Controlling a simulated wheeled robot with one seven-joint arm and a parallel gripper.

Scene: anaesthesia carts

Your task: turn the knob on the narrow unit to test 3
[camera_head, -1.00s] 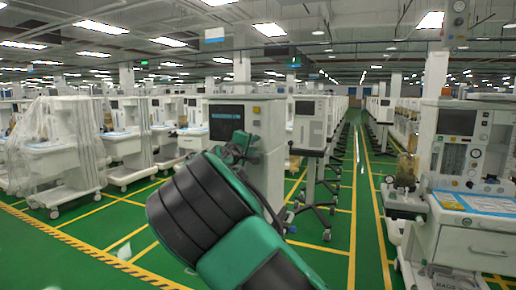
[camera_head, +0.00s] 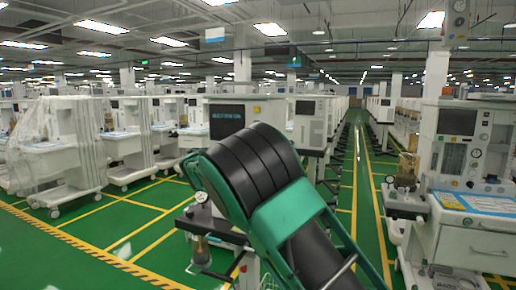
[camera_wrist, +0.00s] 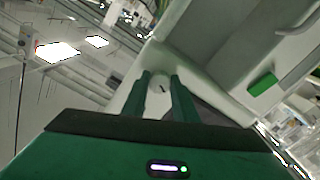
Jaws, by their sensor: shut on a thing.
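The narrow unit (camera_head: 227,121) stands ahead in the head view, a pale housing with a dark screen at its upper left. My arm covers much of its front, so its knob and my gripper are hidden there. The two green fingers of my gripper (camera_wrist: 162,80) are shut on the knob, one on each side. The markings around the knob are too small to read, so I cannot tell its setting.
A green rectangular part (camera_wrist: 262,84) is on the unit to the right of the knob. A gauge (camera_head: 201,197) and a metal fitting stand low beside my arm. A wide cart (camera_head: 475,235) is at the right; a plastic-covered cart (camera_head: 62,150) is at the left. Green floor lies between.

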